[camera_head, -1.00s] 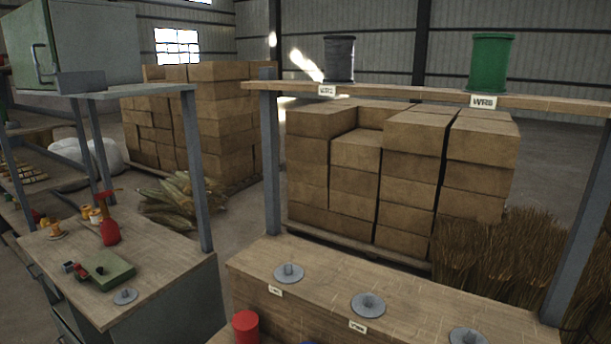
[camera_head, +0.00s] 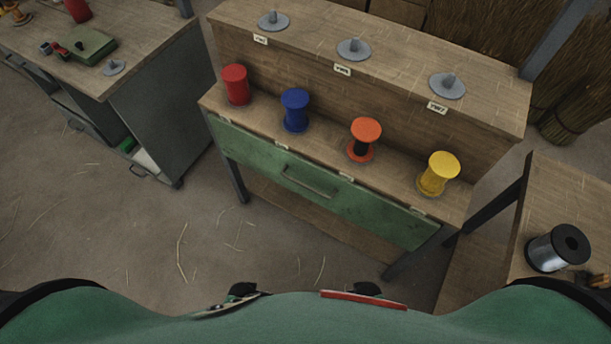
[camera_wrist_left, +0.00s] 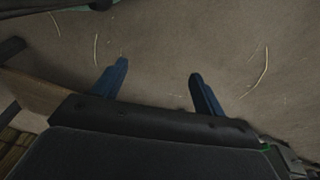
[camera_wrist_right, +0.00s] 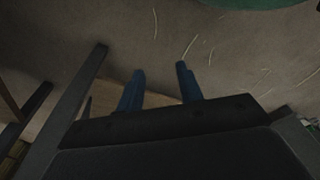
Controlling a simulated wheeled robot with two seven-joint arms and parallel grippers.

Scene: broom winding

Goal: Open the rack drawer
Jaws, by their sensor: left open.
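The rack drawer (camera_head: 318,186) has a green front with a metal bar handle (camera_head: 309,183), below the shelf that holds the spools. Its front looks flush with the rack, so it appears closed. My left gripper (camera_wrist_left: 156,85) is open and empty above bare floor in the left wrist view. My right gripper (camera_wrist_right: 158,80) is also open and empty above floor in the right wrist view, with dark legs at the left. Neither gripper shows in the head view, and neither touches the drawer.
Red (camera_head: 235,85), blue (camera_head: 295,110), orange (camera_head: 364,139) and yellow (camera_head: 438,174) spools stand on the rack shelf above the drawer. A workbench (camera_head: 150,60) stands at left. A table with a grey wire spool (camera_head: 556,248) is at right. Floor before the drawer is clear.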

